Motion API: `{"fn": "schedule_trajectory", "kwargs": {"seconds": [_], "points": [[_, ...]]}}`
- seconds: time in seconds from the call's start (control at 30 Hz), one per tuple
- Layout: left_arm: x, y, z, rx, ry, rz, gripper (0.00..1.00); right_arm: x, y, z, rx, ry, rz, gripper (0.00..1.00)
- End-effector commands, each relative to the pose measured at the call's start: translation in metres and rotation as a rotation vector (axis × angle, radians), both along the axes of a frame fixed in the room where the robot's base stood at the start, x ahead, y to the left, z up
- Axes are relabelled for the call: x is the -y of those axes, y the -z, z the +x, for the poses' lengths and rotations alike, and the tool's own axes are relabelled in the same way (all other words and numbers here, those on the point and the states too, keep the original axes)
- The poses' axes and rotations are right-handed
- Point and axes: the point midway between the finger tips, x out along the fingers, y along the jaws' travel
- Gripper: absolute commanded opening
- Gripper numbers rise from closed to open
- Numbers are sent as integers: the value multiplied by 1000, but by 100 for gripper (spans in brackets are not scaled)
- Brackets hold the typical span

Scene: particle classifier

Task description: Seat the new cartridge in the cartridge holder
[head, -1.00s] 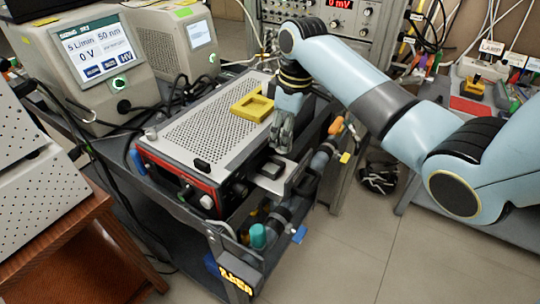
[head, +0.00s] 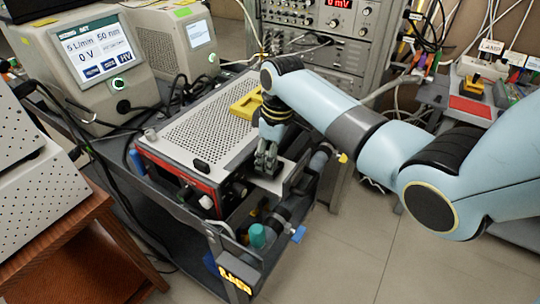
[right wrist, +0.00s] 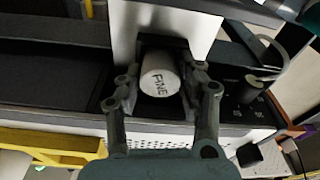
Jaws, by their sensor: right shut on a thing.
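My right gripper (head: 265,168) points down over the pale metal cartridge holder (head: 272,184) at the front right of the perforated instrument. In the right wrist view its fingers (right wrist: 162,98) are shut on the new cartridge (right wrist: 160,75), a white cylinder with "FINE" written on its end. A dark recess shows around the far side of the cartridge, beside the holder's pale plate (right wrist: 202,28). I cannot tell how deep the cartridge sits in it. In the head view the gripper hides the cartridge. My left gripper is not in view.
A yellow open tray (head: 246,106) lies on the perforated instrument top (head: 205,125), left of my right arm; its edge also shows in the right wrist view (right wrist: 50,142). Teal-capped bottles (head: 257,236) stand below the holder. Open floor lies to the right.

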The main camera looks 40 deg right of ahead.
Motion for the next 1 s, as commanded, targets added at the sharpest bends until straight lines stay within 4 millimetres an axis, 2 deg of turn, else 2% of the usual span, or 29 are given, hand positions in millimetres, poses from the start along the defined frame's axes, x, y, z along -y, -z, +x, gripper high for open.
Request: {"fn": "schedule_trajectory", "kwargs": {"seconds": [0.23,0.27,0.4,1.0], "points": [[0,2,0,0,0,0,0,1,13,-4,-11,0,-1,6],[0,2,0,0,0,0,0,1,13,-5,-12,0,-2,42],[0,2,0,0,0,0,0,1,14,-6,-14,1,-2,60],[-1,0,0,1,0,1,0,1,6,-3,-7,1,-2,60]]}}
